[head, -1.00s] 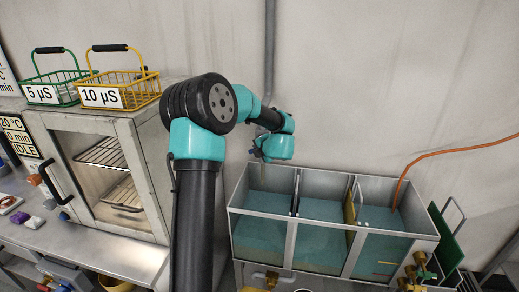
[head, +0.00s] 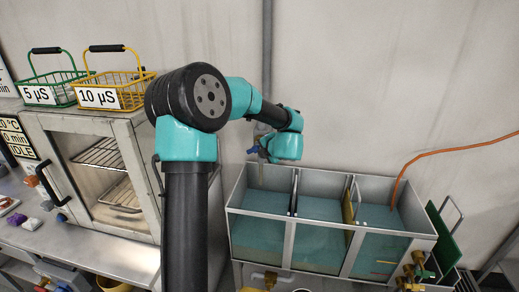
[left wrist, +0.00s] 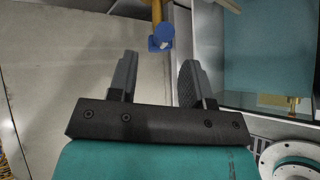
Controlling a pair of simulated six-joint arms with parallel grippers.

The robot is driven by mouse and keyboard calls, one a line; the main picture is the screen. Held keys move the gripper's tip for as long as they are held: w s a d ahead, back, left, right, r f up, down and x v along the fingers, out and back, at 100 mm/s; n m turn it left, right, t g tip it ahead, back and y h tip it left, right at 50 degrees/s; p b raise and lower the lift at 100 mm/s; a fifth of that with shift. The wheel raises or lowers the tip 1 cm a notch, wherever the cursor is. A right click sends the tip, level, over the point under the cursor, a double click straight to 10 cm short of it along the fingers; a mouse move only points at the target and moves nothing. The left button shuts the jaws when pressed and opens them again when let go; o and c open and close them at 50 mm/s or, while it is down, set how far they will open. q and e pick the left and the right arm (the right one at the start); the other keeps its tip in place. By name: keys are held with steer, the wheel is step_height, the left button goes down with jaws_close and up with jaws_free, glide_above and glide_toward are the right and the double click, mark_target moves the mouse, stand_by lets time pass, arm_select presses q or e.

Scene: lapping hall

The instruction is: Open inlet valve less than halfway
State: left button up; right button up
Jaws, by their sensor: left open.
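The inlet valve shows as a small blue handle (head: 253,150) on the wall side, above the left end of the tank. In the left wrist view the blue handle (left wrist: 160,40) sits on a brass-coloured pipe (left wrist: 157,11). My left gripper (left wrist: 158,64) is open and empty. Its two fingers point toward the handle, which lies just beyond and between the fingertips. No contact shows. In the head view my wrist is right beside the handle and the fingers are mostly hidden. I cannot tell the handle's exact turn. My right gripper is not in view.
A three-compartment metal tank (head: 290,231) of blue-green liquid stands below my wrist. A glass-door oven (head: 137,145) carries a green basket (head: 48,82) and a yellow basket (head: 113,97). An orange hose (head: 455,148) enters the tank's right compartment. Brass fittings (head: 419,271) sit at its right corner.

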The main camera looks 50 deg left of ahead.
arm_select(q)
steer(key=v, duration=1.1)
steer(key=shift+f, duration=0.1)
